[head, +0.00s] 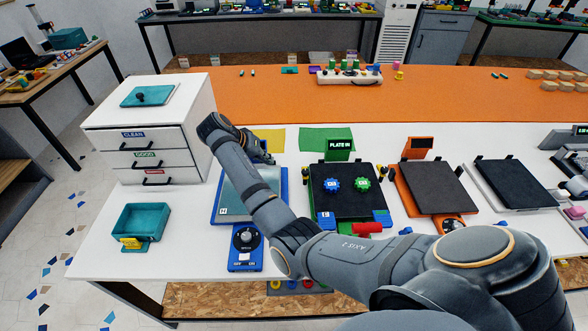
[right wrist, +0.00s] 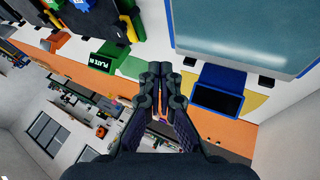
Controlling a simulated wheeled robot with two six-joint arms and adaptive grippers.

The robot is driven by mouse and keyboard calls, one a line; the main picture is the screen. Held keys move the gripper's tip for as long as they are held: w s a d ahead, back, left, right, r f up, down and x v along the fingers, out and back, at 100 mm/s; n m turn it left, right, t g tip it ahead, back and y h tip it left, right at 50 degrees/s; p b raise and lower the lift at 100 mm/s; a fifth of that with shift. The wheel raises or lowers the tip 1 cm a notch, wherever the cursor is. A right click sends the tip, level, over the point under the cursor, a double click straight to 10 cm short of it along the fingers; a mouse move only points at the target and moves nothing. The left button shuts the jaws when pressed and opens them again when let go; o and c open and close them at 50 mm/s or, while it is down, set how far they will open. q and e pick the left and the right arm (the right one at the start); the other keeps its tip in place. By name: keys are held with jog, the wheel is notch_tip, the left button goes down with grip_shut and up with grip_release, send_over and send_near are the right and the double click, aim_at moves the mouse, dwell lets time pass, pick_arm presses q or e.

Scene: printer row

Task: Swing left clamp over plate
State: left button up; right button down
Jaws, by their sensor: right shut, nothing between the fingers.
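A similar piece (head: 365,172) stands at the right edge. I cannot tell whether either lies over the plate. My right gripper (head: 268,158) is shut and empty, behind the blue printer at the left and apart from the clamp. It also shows in the right wrist view (right wrist: 158,70). My left gripper is not in view.
The blue printer's pale bed (head: 240,190) is partly hidden by my right arm. A white drawer cabinet (head: 150,125) and a teal bin (head: 143,222) stand at the left. An orange printer (head: 435,187) stands to the right. Green matting (head: 318,138) lies behind.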

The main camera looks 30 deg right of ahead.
aim_at(305, 170)
jog(key=p+x, duration=0.1)
jog(key=x, duration=0.8)
jog(key=shift+d+f, duration=0.25)
jog(key=shift+d, duration=0.05)
jog(key=d+p, duration=0.1)
jog(key=s+d+p, duration=0.1)
jog(key=shift+s+d, duration=0.3)
jog(key=shift+d, duration=0.1)
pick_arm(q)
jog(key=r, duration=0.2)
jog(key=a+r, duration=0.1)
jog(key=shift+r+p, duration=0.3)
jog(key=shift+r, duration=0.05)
pick_arm(e)
jog(key=shift+s+d+f, duration=0.15)
jog(key=shift+s+d, duration=0.1)
jog(key=shift+d, duration=0.05)
